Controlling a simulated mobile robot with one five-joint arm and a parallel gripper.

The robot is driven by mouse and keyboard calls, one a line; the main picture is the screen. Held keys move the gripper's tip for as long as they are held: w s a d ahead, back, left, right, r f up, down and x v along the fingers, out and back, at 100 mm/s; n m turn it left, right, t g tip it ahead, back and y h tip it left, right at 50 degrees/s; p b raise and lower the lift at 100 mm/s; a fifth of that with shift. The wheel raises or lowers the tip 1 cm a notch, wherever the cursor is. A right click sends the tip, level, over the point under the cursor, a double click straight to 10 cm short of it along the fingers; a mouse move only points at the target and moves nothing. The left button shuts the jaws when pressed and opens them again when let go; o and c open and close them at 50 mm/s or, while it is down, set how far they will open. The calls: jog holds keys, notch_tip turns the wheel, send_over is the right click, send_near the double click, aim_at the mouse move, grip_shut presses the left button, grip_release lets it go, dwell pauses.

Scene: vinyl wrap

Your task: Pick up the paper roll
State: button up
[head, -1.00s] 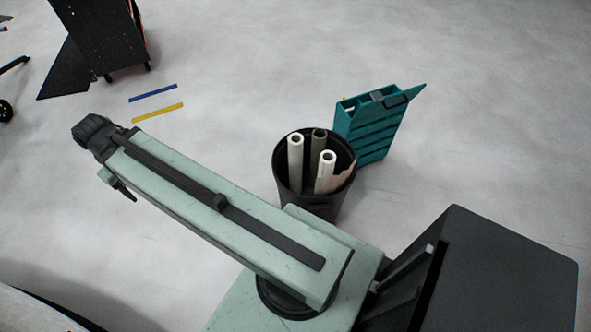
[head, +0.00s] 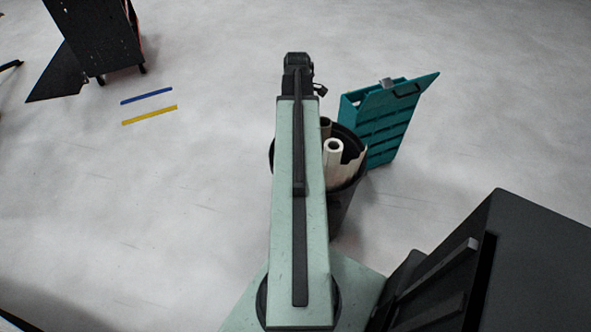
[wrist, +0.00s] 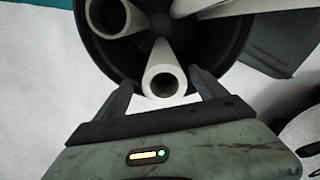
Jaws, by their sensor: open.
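A dark bin (head: 345,205) holds several pale paper rolls standing on end. One roll (head: 334,150) shows in the head view to the right of my arm, with a darker roll (head: 326,127) behind it. My arm hides the bin's left part. In the wrist view a white roll (wrist: 164,80) has its open end between the fingers of my open gripper (wrist: 161,84), with gaps at both sides. Another roll end (wrist: 110,17) is at the upper left there, inside the bin's dark rim (wrist: 84,45). In the head view my gripper's fingers are mostly hidden.
A teal slatted crate (head: 385,135) stands upright just behind the bin at right. Blue (head: 147,96) and yellow (head: 150,115) strips lie on the pale floor at left. A black cabinet (head: 92,35) stands at the upper left. Floor left of the bin is clear.

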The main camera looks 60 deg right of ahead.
notch_tip(320, 180, down, 8)
jog(key=b, duration=0.7)
jog(key=shift+s+a+r+b, duration=0.15)
jog(key=shift+s+a+b, duration=0.05)
jog(key=shift+a+b, duration=0.1)
grip_shut()
